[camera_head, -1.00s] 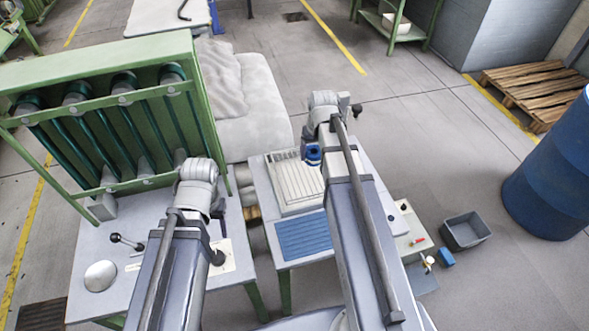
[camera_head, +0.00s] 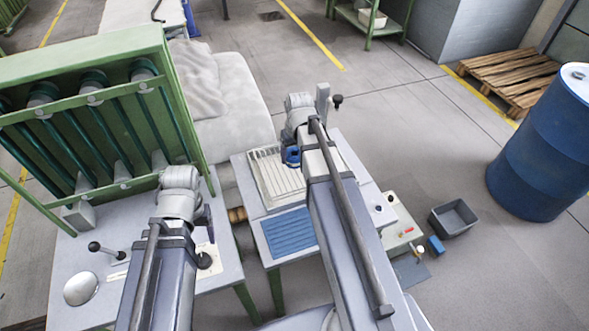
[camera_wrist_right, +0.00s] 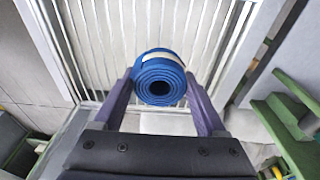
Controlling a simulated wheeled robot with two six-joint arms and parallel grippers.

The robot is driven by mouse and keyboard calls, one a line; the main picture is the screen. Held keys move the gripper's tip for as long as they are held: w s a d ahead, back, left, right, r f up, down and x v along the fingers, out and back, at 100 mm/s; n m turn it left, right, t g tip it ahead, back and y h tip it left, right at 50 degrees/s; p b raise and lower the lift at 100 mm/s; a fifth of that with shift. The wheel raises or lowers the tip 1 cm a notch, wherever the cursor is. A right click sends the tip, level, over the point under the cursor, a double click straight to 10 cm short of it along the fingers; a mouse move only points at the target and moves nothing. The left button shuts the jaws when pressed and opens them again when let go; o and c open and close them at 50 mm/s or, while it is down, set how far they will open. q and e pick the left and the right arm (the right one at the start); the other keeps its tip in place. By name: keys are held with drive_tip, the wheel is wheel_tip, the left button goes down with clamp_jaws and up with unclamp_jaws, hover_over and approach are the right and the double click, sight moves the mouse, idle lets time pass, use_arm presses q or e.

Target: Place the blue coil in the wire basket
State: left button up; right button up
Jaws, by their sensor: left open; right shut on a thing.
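The blue coil (camera_head: 292,157) is a rolled blue mat with a pale band; in the wrist view the coil (camera_wrist_right: 159,80) shows its spiral end. My right gripper (camera_head: 291,149) is shut on it, with one purple finger on each side in the wrist view (camera_wrist_right: 160,92). The wire basket (camera_head: 262,180) is pale with parallel wires and stands on the grey table. Its wires (camera_wrist_right: 100,50) show behind the coil. The coil is over the basket's far right part; its height above the wires is unclear. My left gripper (camera_head: 204,222) is open and partly hidden, over the left table.
A blue ribbed mat (camera_head: 289,234) lies in front of the basket. A green rack with dark tubes (camera_head: 85,120) stands on the left table, near a black-knobbed lever (camera_head: 105,250) and a round dome (camera_head: 81,288). A grey bin (camera_head: 453,218) and blue barrel (camera_head: 540,150) stand on the right.

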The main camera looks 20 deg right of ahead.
sight(295, 171)
use_arm(q)
drive_tip(key=shift+f, duration=0.1)
use_arm(e)
drive_tip(key=shift+f, duration=0.1)
use_arm(q)
wheel_tip(295, 171, down, 4)
drive_tip(key=b, duration=0.3)
drive_tip(key=shift+b, duration=0.3)
use_arm(e)
wheel_tip(295, 171, down, 4)
drive_tip(key=shift+r, duration=0.15)
use_arm(q)
drive_tip(key=shift+r, duration=0.2)
drive_tip(key=shift+f, duration=0.15)
use_arm(e)
drive_tip(key=o, duration=1.4)
use_arm(q)
wheel_tip(295, 171, up, 12)
drive_tip(key=p, duration=1.2)
use_arm(e)
drive_tip(key=r, duration=0.4)
drive_tip(key=s+r, duration=0.1)
drive_tip(key=r, duration=0.7)
drive_tip(key=shift+s, duration=0.4)
